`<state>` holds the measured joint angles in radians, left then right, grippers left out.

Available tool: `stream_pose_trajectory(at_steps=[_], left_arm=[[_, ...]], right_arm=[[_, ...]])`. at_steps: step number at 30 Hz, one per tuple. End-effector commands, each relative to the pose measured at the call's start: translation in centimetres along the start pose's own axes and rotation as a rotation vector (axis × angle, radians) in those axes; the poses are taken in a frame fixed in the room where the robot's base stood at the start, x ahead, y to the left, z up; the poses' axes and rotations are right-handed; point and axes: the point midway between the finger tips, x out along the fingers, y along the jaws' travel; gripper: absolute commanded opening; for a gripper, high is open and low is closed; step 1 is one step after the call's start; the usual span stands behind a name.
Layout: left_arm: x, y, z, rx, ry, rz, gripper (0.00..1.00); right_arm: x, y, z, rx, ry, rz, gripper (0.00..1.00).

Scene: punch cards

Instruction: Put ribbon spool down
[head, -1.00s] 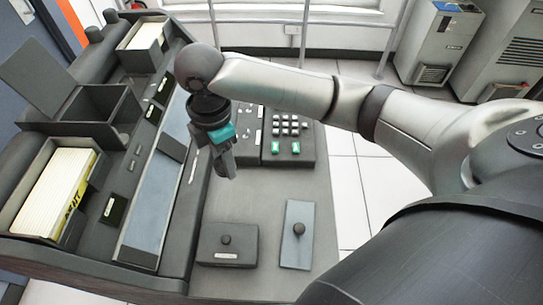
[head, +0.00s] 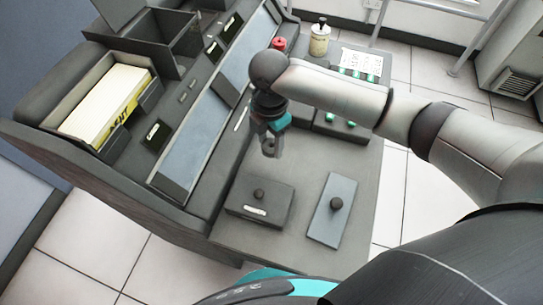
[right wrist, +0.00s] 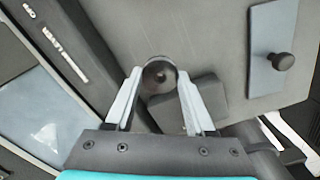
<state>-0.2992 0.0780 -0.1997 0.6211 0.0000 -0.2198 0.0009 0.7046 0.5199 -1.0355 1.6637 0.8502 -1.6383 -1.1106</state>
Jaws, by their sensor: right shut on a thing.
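The ribbon spool appears to be the dark round piece with a darker centre (right wrist: 160,75) between the fingertips in the right wrist view. My right gripper (right wrist: 157,92) is shut on it, one finger on each side. In the head view my right gripper (head: 271,146) points down over the grey desk top (head: 305,165), behind the dark box with a knob (head: 259,206). The spool is hard to make out there. I cannot tell how high it is above the desk. My left gripper is not in view.
A blue-grey plate with a knob (head: 332,212) lies right of the box. A keypad unit with green keys, a red-topped item (head: 278,43) and a pale bottle (head: 320,38) stand behind my arm. A card tray (head: 108,95) is at left. Bare desk lies around the gripper.

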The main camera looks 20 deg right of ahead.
Motion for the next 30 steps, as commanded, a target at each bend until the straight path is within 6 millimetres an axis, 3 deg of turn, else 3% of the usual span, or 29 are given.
stream_pose_trajectory(at_steps=[8,15,26,27,30], left_arm=[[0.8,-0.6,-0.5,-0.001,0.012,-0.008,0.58],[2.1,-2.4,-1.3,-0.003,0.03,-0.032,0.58],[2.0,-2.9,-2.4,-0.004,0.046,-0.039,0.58],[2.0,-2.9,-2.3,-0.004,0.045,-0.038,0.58],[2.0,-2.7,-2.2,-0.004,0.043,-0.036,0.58]], right_arm=[[2.4,0.0,0.0,0.001,0.001,0.0,0.01],[5.8,0.0,0.0,0.001,0.0,0.0,0.01],[6.0,0.0,0.0,0.001,0.0,0.002,0.01],[6.0,0.1,0.0,0.001,0.0,0.002,0.55],[6.0,0.0,0.0,0.001,0.0,0.002,0.67]])
